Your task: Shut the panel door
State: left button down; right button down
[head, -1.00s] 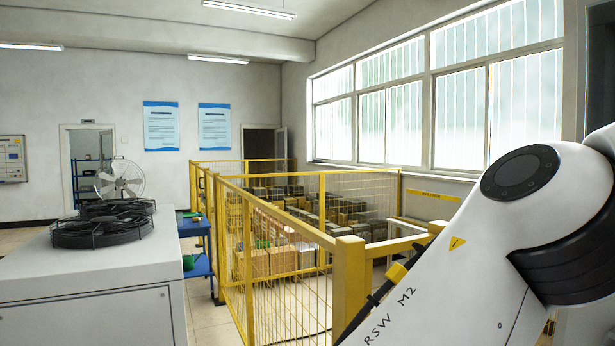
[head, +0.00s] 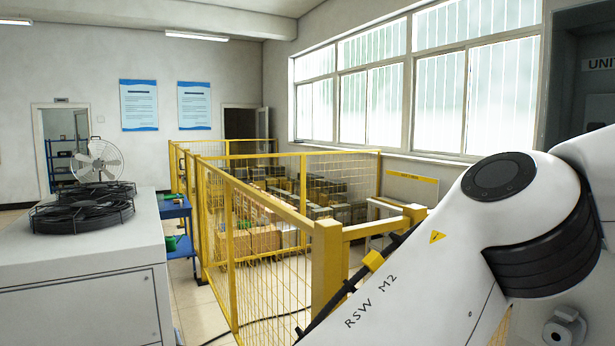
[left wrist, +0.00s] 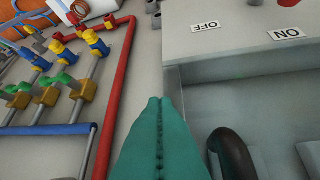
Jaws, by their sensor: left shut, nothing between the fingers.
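No panel door can be made out for certain in either view. In the left wrist view, my left gripper (left wrist: 160,103) shows as teal fingers pressed together with nothing between them. Beside it on the right is a light grey panel (left wrist: 240,65) with OFF and ON labels. A black curved part (left wrist: 230,152), perhaps a handle, lies right of the fingers. Whether the fingers touch the panel cannot be told. In the head view, a dark cabinet (head: 565,85) with a UNIT label is cut off at the right edge. Neither gripper shows in the head view.
A white robot arm (head: 410,270) marked RSW M2 fills the lower right of the head view. A yellow fence (head: 328,265) stands left of it, and a grey cabinet (head: 80,310) with black fans is farther left. Red pipes (left wrist: 117,95) run left of my gripper.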

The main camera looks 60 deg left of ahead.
pick_arm(q)
jog(key=b+v, duration=0.2)
jog(key=v, duration=1)
jog(key=shift+b, duration=0.4)
